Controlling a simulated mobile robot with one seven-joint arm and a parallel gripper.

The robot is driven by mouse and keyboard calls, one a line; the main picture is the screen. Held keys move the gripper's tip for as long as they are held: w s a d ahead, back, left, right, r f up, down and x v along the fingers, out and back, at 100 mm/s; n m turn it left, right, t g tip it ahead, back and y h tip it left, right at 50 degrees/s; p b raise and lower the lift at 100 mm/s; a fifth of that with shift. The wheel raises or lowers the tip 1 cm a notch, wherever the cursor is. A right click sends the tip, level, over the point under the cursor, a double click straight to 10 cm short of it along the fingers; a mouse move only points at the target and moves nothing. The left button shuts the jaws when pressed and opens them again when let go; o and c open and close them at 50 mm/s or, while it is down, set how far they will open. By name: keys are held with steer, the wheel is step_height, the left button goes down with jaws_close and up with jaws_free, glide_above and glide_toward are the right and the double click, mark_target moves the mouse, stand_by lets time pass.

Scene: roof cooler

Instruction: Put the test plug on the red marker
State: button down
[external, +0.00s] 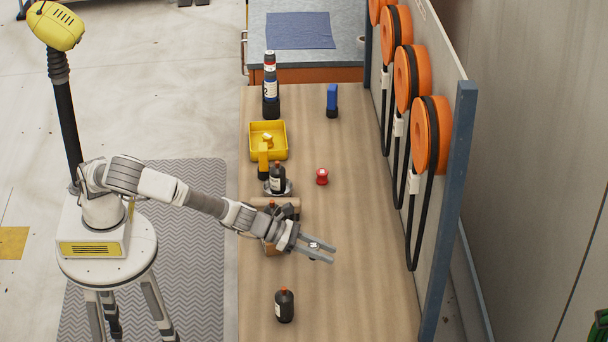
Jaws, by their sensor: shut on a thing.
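My gripper (330,256) is over the table, to the right of the brown-and-dark items at mid-table. It is shut on a small dark piece with a white patch (314,245), which looks like the test plug; the fingers partly hide it. I cannot tell how high the held piece is above the table.
A dark bottle (284,306) stands in front. Another dark bottle (278,178) stands in a round dish beside a yellow bin (281,154). A blue item (332,99) and a tall dark cylinder (270,90) stand at the back. Orange reels (431,134) hang on the right panel.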

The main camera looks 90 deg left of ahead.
steer(key=w+a+n+y+b, duration=0.2)
steer(key=w+a+n+y, duration=0.15)
steer(key=a, duration=0.45)
steer(key=w+a+n+y+b, duration=0.2)
steer(key=a+n+y, duration=0.15)
steer(key=a, duration=0.55)
steer(key=s+a+r+n+g+y+b, duration=0.2)
steer(key=a+r+n+g+y, duration=0.15)
steer(key=a, duration=0.55)
steer(key=s+a+r+n+g+y+b, duration=0.1)
steer(key=a+r+n+g+y+b, duration=0.2)
steer(key=a, duration=0.6)
steer(key=t+b, duration=0.1)
steer(key=b, duration=0.1)
glide_above(322, 174)
steer(key=w+a, duration=0.2)
steer(key=a, duration=0.2)
step_height(322, 174, down, 9)
steer(key=shift+s+d+f+n+y+b, duration=0.15)
steer(key=shift+f+y+b, duration=0.15)
steer(key=shift+f, duration=0.5)
steer(key=shift+s+d+f+n+y+b, duration=0.15)
steer(key=shift+f+b, duration=0.1)
steer(key=shift+f, duration=0.5)
steer(key=shift+w+f, duration=0.1)
steer(key=c, duration=0.5)
jaws_free()
steer(key=shift+f, duration=0.1)
steer(key=shift+c, duration=0.2)
